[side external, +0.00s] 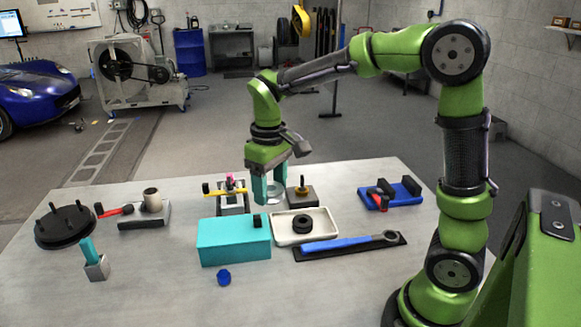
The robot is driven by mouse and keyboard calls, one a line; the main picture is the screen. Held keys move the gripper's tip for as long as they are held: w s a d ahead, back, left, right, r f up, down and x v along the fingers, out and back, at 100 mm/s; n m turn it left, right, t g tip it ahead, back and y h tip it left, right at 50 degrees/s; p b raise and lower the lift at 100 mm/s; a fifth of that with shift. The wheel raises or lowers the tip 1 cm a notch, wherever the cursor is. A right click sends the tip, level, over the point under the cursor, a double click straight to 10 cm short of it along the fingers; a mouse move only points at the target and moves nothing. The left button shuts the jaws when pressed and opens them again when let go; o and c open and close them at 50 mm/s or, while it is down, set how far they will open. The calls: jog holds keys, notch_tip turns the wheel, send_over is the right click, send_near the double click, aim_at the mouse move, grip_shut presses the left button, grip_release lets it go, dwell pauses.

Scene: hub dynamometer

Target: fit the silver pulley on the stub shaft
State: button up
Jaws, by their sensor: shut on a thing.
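My gripper (273,192), with teal fingers pointing down, is left of the stub shaft in the side external view. It is shut on the silver pulley (275,194), a pale ring between the fingertips and partly hidden by them. The pulley is low over the table; I cannot tell whether it touches it.
A white tray (282,239) with a black ring (301,224) and a teal box (233,245) stand in front. A fixture with a yellow-handled tool (226,191) is close on the left. A blue-handled wrench (345,243) lies in front right. Bare table lies right of the shaft block.

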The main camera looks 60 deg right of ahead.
jog(key=m, duration=0.5)
send_near(302, 176)
jog(key=f, duration=0.5)
jog(key=shift+s+d, duration=0.15)
jog(key=shift+s, duration=0.05)
jog(key=shift+w+r, duration=0.15)
jog(key=shift+w, duration=0.1)
jog(key=shift+f, duration=2.8)
jog(key=shift+f, duration=0.6)
jog(key=o, duration=0.7)
jog(key=shift+r, duration=5.5)
